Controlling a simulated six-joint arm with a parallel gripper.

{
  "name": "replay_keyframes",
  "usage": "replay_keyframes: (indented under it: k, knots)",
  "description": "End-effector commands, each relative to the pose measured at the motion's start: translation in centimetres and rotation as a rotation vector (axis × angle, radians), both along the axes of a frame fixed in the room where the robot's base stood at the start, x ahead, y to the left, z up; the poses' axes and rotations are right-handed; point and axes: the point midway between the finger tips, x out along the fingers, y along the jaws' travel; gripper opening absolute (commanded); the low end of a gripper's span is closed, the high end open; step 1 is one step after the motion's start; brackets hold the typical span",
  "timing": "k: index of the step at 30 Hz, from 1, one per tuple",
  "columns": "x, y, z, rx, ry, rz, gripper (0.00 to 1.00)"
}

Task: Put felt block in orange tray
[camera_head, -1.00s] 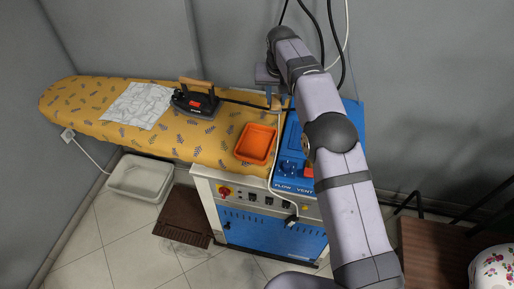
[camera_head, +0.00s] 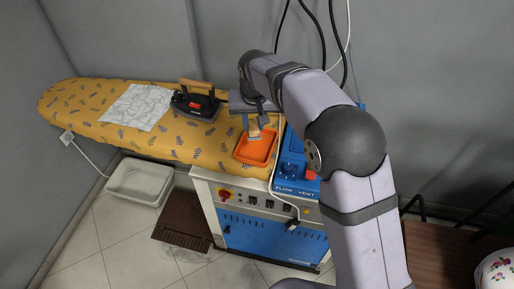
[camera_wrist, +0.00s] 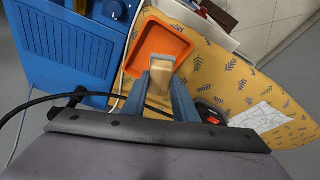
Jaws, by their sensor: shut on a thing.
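The felt block (camera_wrist: 160,80) is tan and held between the two fingers of my gripper (camera_wrist: 159,86) in the wrist view. In the head view the block (camera_head: 254,131) shows between the fingertips of my gripper (camera_head: 254,124), over the far part of the orange tray. The orange tray (camera_head: 240,153) is a shallow rectangle on the right end of the patterned ironing board. In the wrist view the tray (camera_wrist: 143,60) lies just beyond the block and looks empty. I cannot tell whether the block touches the tray.
An iron (camera_head: 196,105) with a wooden handle and a white cloth (camera_head: 137,105) lie left on the ironing board (camera_head: 70,95). The blue steam unit (camera_head: 290,170) stands right of the tray. A white cable (camera_head: 275,170) runs close along the tray's right side.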

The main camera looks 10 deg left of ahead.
Motion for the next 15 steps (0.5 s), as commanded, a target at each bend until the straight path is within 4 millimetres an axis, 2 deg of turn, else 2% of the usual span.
replay_keyframes:
  k: [8, 15]
  knots:
    - [-0.1, -0.1, -0.7, -0.001, 0.001, -0.009, 0.05]
    - [-0.1, -0.1, -4.0, -0.002, 0.002, -0.009, 0.05]
